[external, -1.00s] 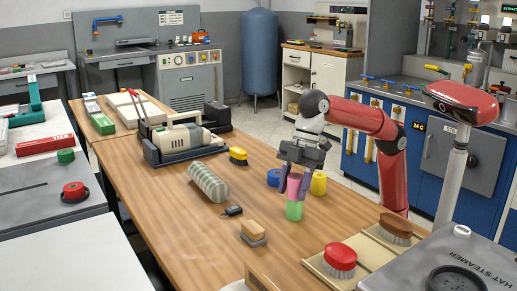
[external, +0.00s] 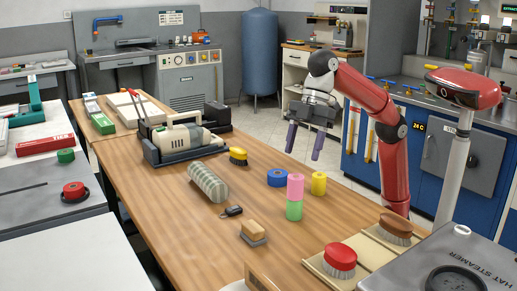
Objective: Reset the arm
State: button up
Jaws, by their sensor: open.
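My gripper (external: 303,143) is open and empty in the external view. It hangs above the far right side of the wooden table (external: 165,225), its two dark purple fingers pointing down and spread apart. Below it, a pink spool (external: 295,186) stands upright on a green spool (external: 294,210). The gripper is clear of both. A blue spool (external: 276,178) stands just left of the stack and a yellow spool (external: 319,183) just right of it.
A striped roll (external: 207,182), a sponge block (external: 253,230), a yellow brush (external: 238,156) and a handheld machine (external: 184,134) occupy the table's left and middle. A red brush (external: 340,257) and a brown brush (external: 396,226) sit at the front right. The head post (external: 452,175) stands at right.

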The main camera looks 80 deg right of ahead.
jog(key=shift+v, duration=1.05)
